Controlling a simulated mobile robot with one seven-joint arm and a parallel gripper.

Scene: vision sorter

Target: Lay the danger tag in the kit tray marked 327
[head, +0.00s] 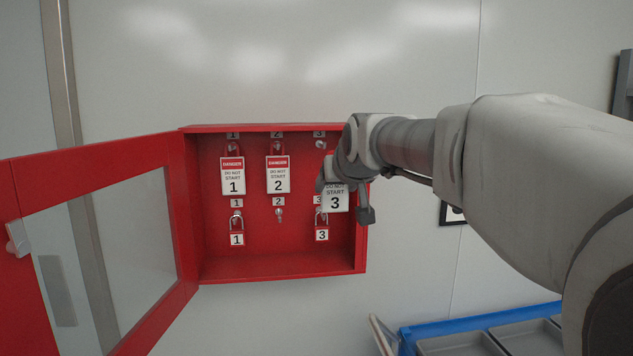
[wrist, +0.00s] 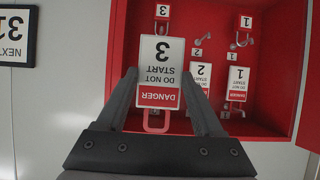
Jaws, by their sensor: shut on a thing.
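A white danger tag (head: 335,200) marked 3, with a red DANGER band and red loop, is held in front of the open red cabinet. My gripper (head: 343,186) is shut on it. In the wrist view the tag (wrist: 160,70) appears upside down between the fingers of my gripper (wrist: 161,80). The upper hook 3 (head: 320,144) looks bare, so the tag seems clear of it. Danger tags 1 (head: 233,177) and 2 (head: 278,175) hang in the upper row. Grey trays (head: 458,344) show at the lower right; no 327 mark is legible.
The cabinet (head: 275,271) is on the wall, its glazed door (head: 95,265) swung open left. Padlocks 1 (head: 237,225) and 3 (head: 322,227) hang below; lower hook 2 (head: 279,213) is bare. A blue cart edge (head: 480,322) borders the trays. A framed sign (wrist: 16,35) hangs beside the cabinet.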

